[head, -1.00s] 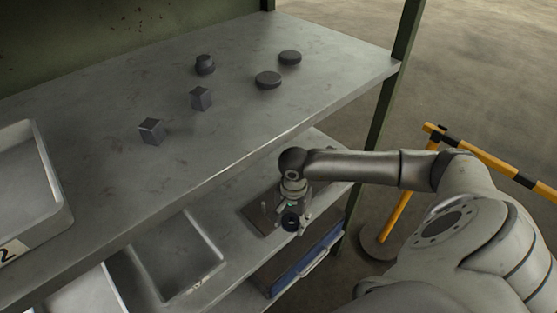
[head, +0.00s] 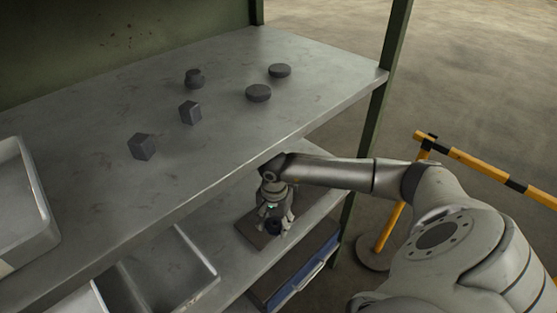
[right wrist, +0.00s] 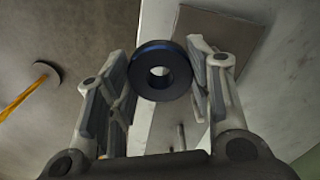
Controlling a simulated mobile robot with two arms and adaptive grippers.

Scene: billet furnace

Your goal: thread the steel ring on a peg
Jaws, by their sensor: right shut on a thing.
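The steel ring (right wrist: 147,84) is dark and thick, with a round hole. My right gripper (right wrist: 160,75) is shut on it, one finger on each side. In the head view my right gripper (head: 274,218) points down over the lower shelf, and the ring (head: 274,227) shows at its fingertips. A brown plate (head: 247,231) lies there, partly behind the gripper; it also shows in the right wrist view (right wrist: 225,33). The pegs are not clear in the head view now. I cannot tell the ring's height above the plate. My left gripper is not in view.
The upper shelf (head: 230,140) carries several dark blocks and discs and overhangs the lower shelf. A grey bin (head: 185,270) stands left of the plate. A blue drawer (head: 300,272) is below. A yellow and black barrier (head: 480,165) stands at the right.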

